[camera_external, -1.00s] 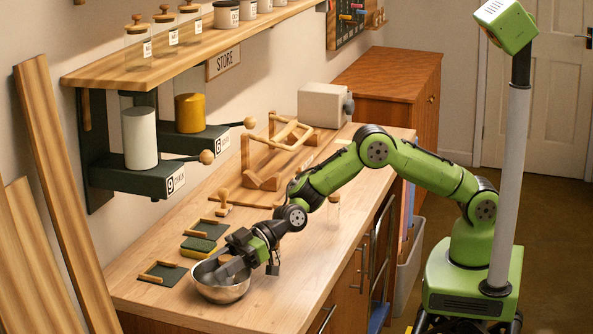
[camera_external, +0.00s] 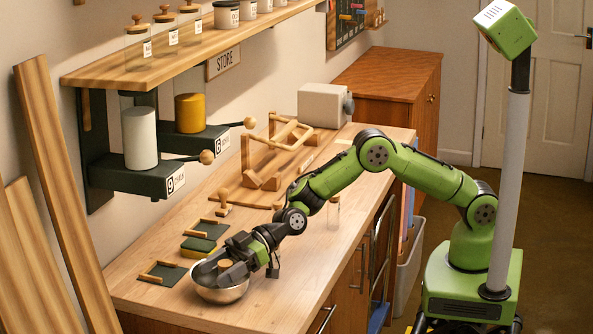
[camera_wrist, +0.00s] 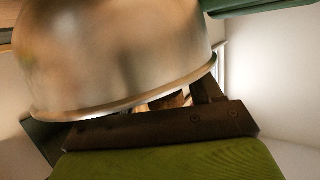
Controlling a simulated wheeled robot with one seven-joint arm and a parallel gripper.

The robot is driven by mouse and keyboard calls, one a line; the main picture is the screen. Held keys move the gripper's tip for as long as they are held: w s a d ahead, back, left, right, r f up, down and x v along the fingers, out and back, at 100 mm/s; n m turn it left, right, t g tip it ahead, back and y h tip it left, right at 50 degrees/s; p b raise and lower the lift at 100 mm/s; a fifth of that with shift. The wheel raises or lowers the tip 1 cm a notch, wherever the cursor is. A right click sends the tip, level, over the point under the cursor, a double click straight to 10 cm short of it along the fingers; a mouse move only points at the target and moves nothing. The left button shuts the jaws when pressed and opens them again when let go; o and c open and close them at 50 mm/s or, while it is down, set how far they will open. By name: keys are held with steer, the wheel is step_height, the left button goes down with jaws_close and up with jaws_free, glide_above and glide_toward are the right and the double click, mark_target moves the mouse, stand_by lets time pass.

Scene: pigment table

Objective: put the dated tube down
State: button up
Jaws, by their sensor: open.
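My gripper (camera_external: 222,272) is open at the steel bowl (camera_external: 232,294) on the front part of the bench, its fingers over or inside the rim. A small tan round top (camera_external: 225,265), perhaps a cork, shows between the fingers; its body is hidden. In the wrist view the bowl (camera_wrist: 120,50) fills the upper left, and a small pale and brown patch (camera_wrist: 172,101) shows beside the fingers. A clear tube (camera_external: 333,212) stands upright on the bench behind my arm. No date is readable on either, so I cannot tell which is the dated tube.
A wooden stand (camera_external: 262,180) is further back. The bench (camera_external: 285,265) is clear right of the bowl.

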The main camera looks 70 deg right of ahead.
steer(key=shift+r+p, duration=0.7)
steer(key=shift+r, duration=0.05)
steer(key=b+v, duration=0.1)
steer(key=v, duration=1.1)
steer(key=shift+f+b, duration=0.25)
steer(key=shift+b, duration=0.1)
